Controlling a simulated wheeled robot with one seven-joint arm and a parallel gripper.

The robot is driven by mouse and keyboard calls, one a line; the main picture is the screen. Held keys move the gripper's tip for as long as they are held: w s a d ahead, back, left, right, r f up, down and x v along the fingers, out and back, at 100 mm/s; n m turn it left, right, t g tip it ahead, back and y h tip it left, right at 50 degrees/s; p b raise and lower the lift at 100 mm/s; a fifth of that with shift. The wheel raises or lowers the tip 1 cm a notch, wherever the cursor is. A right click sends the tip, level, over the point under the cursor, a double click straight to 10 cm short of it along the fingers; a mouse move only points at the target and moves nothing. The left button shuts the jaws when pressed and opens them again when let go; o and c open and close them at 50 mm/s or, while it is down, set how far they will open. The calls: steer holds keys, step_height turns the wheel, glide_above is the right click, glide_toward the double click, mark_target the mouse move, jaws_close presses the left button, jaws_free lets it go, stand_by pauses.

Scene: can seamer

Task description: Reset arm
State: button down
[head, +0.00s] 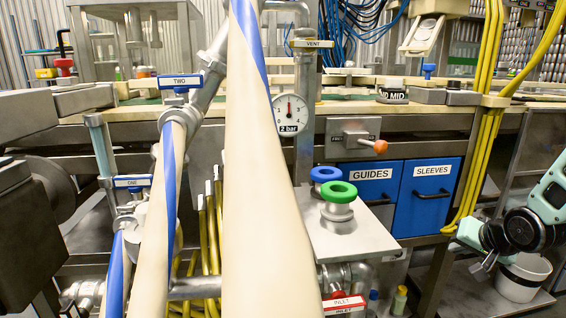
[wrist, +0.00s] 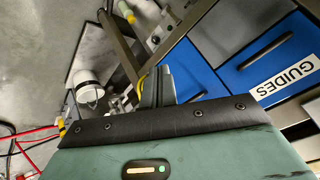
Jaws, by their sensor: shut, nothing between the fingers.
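My arm and gripper (head: 482,264) are at the right edge of the head view, in front of the workbench and to the right of the blue SLEEVES drawer. The gripper points downward, with its tips a little left of a white bucket in the picture. In the wrist view the two fingers of my gripper (wrist: 158,84) are together with nothing between them. Behind them are the blue drawers and the floor. The gripper is not seen touching anything.
Blue GUIDES (head: 370,190) and SLEEVES (head: 428,195) drawers sit under the bench (head: 440,118). Yellow hoses (head: 484,130) hang beside my arm. A white bucket (head: 523,278) stands low at right. Large striped pipes (head: 262,200), a gauge (head: 291,114) and valves fill the centre and left.

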steer(key=s+a+r+n+g, duration=0.35)
steer(key=s+a+n, duration=0.35)
steer(key=s+a, duration=0.65)
steer(key=s+a+r+n+g, duration=0.2)
steer(key=s+a+n+g, duration=0.4)
steer(key=s+a, duration=0.75)
step_height(320, 180, up, 30)
steer(key=a+n+p, duration=0.1)
steer(key=p, duration=2.8)
steer(key=shift+s+f+t+y, duration=0.25)
steer(key=shift+s+t+y, duration=0.05)
steer(key=shift+t, duration=0.15)
